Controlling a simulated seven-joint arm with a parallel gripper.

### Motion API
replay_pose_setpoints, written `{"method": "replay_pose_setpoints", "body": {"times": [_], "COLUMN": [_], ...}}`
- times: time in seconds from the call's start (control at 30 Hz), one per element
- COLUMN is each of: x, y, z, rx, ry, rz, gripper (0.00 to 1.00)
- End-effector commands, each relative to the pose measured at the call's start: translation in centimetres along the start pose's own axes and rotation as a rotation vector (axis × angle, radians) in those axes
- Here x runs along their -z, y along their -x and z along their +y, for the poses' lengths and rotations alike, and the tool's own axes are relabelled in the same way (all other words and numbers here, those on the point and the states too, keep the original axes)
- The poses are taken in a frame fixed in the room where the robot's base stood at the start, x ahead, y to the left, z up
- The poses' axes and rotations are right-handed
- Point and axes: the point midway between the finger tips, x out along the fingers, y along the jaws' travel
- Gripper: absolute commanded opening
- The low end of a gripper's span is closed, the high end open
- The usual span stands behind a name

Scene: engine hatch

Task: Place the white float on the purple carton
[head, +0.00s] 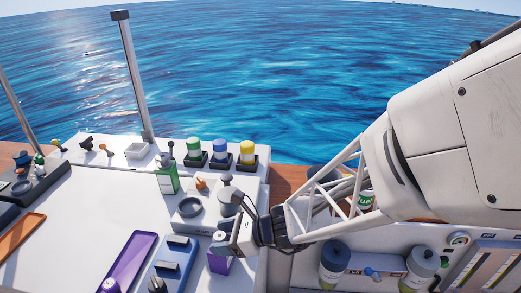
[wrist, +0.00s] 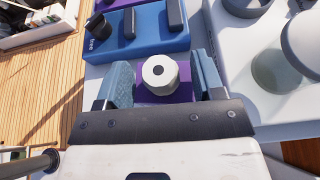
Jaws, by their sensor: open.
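The white float (wrist: 160,74), a pale faceted piece with a dark centre hole, appears on top of the purple carton (wrist: 178,92) in the wrist view. My gripper (wrist: 161,66) is open, with one blue-grey finger on each side of the float and a visible gap to each. In the head view my gripper (head: 236,238) is low beside the purple carton (head: 220,265). The float is small and partly hidden there. The gripper body hides the near part of the carton in the wrist view.
A blue block with dark knobs (wrist: 145,32) lies just beyond the carton. A grey panel with rounded fittings (wrist: 275,70) is close on the right. A purple tray (head: 130,262), an orange tray (head: 22,236) and a green-white box (head: 167,180) stand on the white deck.

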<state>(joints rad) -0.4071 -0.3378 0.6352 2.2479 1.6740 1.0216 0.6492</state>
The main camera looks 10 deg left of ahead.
Motion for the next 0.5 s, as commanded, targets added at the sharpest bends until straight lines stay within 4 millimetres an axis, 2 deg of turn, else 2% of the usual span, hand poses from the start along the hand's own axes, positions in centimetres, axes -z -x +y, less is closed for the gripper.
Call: {"method": "replay_pose_setpoints", "body": {"times": [0.27,0.5], "x": [-0.3,-0.3], "y": [0.6,2.3], "z": [0.0,-0.1], "rx": [0.001,0.002], "ry": [-0.001,0.001], "rz": [0.000,-0.001], "gripper": [0.62,0.62]}}
